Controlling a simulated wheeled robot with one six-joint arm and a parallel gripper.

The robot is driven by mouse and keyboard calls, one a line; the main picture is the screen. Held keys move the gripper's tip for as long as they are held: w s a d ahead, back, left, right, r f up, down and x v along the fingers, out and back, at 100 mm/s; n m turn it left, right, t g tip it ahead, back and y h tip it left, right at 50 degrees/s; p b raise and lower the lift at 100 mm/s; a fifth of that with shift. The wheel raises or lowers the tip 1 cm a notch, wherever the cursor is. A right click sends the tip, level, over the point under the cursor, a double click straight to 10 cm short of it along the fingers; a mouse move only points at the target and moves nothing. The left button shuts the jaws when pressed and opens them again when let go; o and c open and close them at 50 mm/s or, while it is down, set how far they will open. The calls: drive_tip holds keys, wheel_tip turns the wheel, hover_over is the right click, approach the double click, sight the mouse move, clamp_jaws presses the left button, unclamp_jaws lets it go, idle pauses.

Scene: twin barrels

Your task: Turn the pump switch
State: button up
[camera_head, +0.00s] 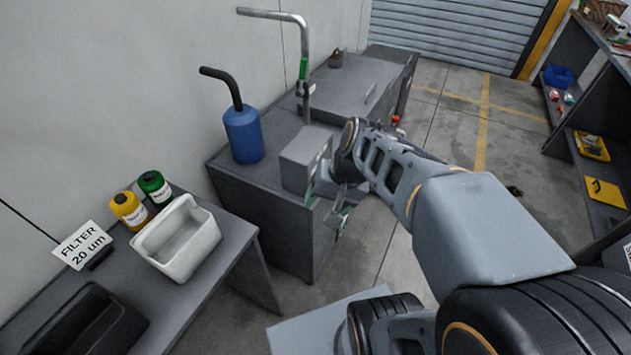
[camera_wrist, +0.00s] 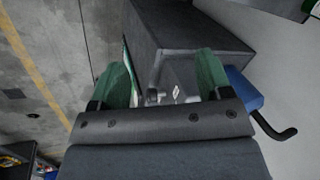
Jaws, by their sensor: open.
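A grey box (camera_head: 305,158), which looks like the pump switch housing, stands on the dark grey cabinet (camera_head: 262,215) near its front edge. In the wrist view the box's front face (camera_wrist: 178,72) lies between my fingers, with a small light grey knob or lever (camera_wrist: 154,94) on it. I cannot tell for sure that this is the switch. My gripper (camera_head: 325,200) is just in front of the box, partly hidden by my wrist. In the wrist view its two green fingertips (camera_wrist: 162,80) are apart, with nothing clearly held between them.
A blue canister (camera_head: 243,135) with a black bent spout and a tall metal pipe (camera_head: 305,65) stand on the cabinet. A white bin (camera_head: 178,240), yellow bottle (camera_head: 128,210) and green bottle (camera_head: 154,187) sit on the left bench. Open floor (camera_head: 440,130) lies to the right.

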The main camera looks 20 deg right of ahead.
drive_tip(key=w+d+f+m+t+y+b, duration=0.2)
drive_tip(key=w+d+f+m+y+b, duration=0.15)
drive_tip(key=f+b, duration=0.25)
drive_tip(key=w+d+f+m+t+y+b, duration=0.1)
drive_tip(key=w+d+f+m+y+b, duration=0.2)
drive_tip(key=w+f+m+y+b, duration=0.25)
drive_tip(key=w+d+f+m+t+b, duration=0.2)
drive_tip(key=d+t+b, duration=0.2)
drive_tip(key=d+b, duration=0.15)
drive_tip(key=w+d+f+m+t+b, duration=0.1)
drive_tip(key=d+f+m+t+b, duration=0.1)
drive_tip(key=d+t+b, duration=0.35)
drive_tip(key=shift+g, duration=0.75)
drive_tip(key=x, duration=1.2)
drive_tip(key=shift+w+d+r+b, duration=0.25)
drive_tip(key=shift+w+r+b, duration=0.05)
drive_tip(key=shift+r+b, duration=0.1)
drive_tip(key=shift+c, duration=0.3)
